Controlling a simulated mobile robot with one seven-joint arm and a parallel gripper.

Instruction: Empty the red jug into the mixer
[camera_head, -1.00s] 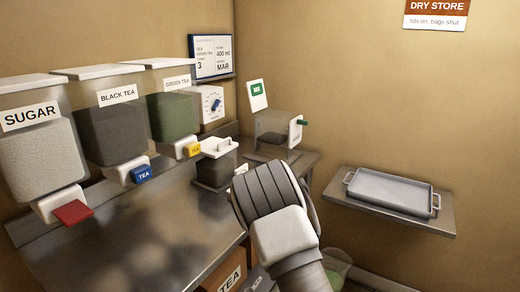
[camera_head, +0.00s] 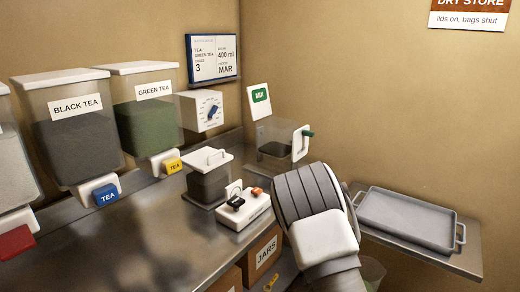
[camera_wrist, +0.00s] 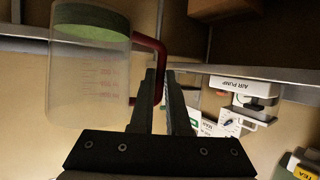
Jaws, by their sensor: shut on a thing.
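The jug (camera_wrist: 90,75) is clear with a red handle (camera_wrist: 150,45) and printed marks. It fills the left of the wrist view and holds a green layer (camera_wrist: 92,22) at the picture's upper end. My gripper (camera_wrist: 163,78) is shut on the red handle. In the head view my wrist hides the fingers and jug. The mixer (camera_head: 275,155) is a clear box at the back corner of the counter. A white panel with a green MIX label (camera_head: 260,97) stands up at its back left, and a green-tipped handle is at its right. My arm is in front and right of it.
A lidded dark canister (camera_head: 208,182) and the white air pump (camera_head: 246,208) stand on the counter near the mixer. Tea dispensers (camera_head: 147,115) line the left wall. A grey tray (camera_head: 405,218) lies on the right shelf. Clear counter (camera_head: 150,235) lies at front left.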

